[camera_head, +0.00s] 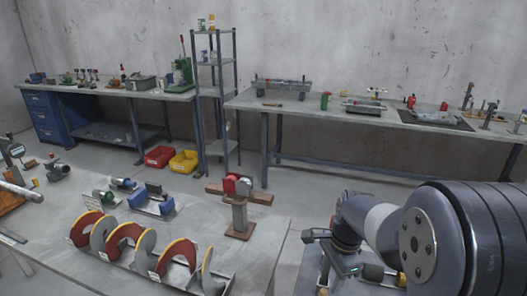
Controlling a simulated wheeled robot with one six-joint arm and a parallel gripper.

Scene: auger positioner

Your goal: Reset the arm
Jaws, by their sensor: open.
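My arm (440,235) fills the lower right of the head view, its large dark joint close to the camera. It is folded, with its wrist bent down to the left. My gripper (325,260) is at the lower end of the wrist, small and partly hidden. It is open, and I see nothing between its jaws. It is to the right of the near table (262,232), apart from the things on it. An auger (123,238) with grey and dark red-yellow flights lies on that table.
On the near table stand a red-and-grey fixture on a post (238,205) and a blue vise-like block (152,200). Behind are two workbenches (315,120), a shelf rack (216,90), and a red bin (160,156) and yellow bin (184,161) on the floor.

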